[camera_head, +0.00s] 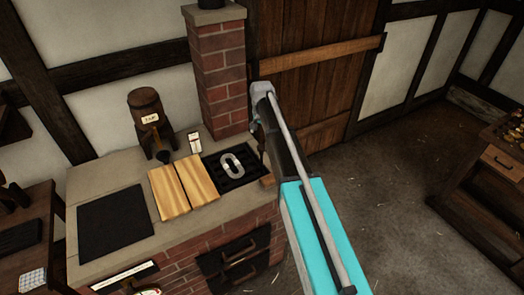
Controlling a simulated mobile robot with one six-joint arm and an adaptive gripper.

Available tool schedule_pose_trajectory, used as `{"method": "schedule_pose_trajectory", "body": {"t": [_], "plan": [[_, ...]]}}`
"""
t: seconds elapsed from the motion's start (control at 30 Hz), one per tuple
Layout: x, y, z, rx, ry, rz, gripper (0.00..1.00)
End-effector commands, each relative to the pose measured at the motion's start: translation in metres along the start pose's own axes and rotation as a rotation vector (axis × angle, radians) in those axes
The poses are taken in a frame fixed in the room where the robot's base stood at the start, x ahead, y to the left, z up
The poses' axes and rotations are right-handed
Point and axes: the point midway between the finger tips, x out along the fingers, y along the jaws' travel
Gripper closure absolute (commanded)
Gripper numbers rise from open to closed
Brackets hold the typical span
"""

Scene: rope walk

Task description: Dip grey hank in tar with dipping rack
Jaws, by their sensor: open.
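The grey hank (231,164) is a pale oval loop. It lies flat on the dark slatted dipping rack (220,178), set in the brick bench top beside the chimney. A small wooden block (268,180), perhaps the rack's handle, shows at its right end. I cannot tell whether tar lies below the slats. A small dark barrel (147,108) with a label that seems to read tar stands on the bench at the back left. My arm reaches up from the lower right, its far end right of the rack. I cannot make out my gripper's fingers.
Two light wooden boards (184,187) lie left of the rack. A black flat panel (115,226) lies farther left. A small labelled item (195,142) stands behind the boards. The brick chimney (220,80) rises behind the rack. The floor (400,190) is open to the right.

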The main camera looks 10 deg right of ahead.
Motion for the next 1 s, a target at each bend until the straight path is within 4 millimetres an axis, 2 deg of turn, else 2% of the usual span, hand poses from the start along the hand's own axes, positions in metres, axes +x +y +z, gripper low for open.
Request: {"method": "schedule_pose_trajectory", "body": {"t": [0.1,1.0], "plan": [[0.014,0.000,0.000,0.000,0.000,0.000,0.08],[0.079,0.001,-0.001,0.001,0.000,0.000,0.08]]}}
